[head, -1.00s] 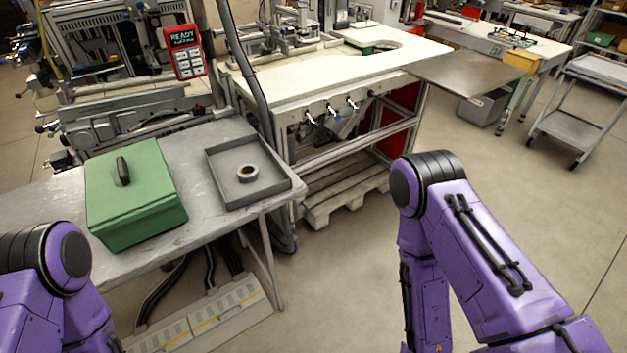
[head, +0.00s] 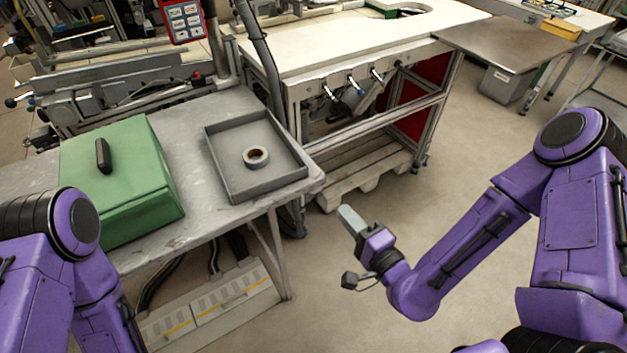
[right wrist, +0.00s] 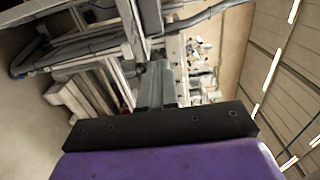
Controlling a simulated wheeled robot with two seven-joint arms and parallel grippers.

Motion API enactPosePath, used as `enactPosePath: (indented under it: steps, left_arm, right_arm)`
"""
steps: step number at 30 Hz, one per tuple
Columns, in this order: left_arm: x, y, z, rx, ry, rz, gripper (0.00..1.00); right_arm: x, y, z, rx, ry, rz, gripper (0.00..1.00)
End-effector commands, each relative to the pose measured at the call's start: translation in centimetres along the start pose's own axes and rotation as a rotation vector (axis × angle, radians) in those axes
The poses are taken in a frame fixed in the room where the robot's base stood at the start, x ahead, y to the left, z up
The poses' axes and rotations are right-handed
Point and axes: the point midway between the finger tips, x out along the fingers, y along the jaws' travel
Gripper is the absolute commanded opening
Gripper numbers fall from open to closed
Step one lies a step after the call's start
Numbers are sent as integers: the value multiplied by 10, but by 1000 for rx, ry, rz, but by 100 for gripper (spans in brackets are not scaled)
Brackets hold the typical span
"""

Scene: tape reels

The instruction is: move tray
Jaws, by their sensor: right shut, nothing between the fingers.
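The grey tray (head: 233,187) lies flat on the metal table, near its right end, in the head view. My right gripper (head: 347,216) is shut and empty, in the air to the right of the tray and beyond the table's edge. It also shows shut in the right wrist view (right wrist: 157,88). The tray does not show clearly in that view. My left arm comes in at the lower left of the head view, but its gripper is out of view.
A green box (head: 115,175) with a black handle stands on the metal table (head: 190,150), left of the tray. A white workbench (head: 330,55) with hanging valves stands behind. A wooden pallet (head: 365,178) lies beneath it. Open floor lies to the right.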

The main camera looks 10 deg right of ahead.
Motion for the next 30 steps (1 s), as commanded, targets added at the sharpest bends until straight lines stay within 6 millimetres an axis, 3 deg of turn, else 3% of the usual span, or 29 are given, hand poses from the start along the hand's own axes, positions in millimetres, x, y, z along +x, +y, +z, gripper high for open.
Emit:
enactPosePath:
  steps: [18, 24, 30]
  left_arm:
    - [-36, -3, -15, 0, 0, 0, 94]
    - [-40, -4, -16, 0, 0, 0, 94]
    - [-39, -4, -16, 0, 0, 0, 94]
  right_arm:
    - [118, -3, 2, -4, -3, 2, 0]
    - [135, 0, 1, -3, -3, 3, 0]
    - [136, 0, 2, -3, -4, 3, 0]
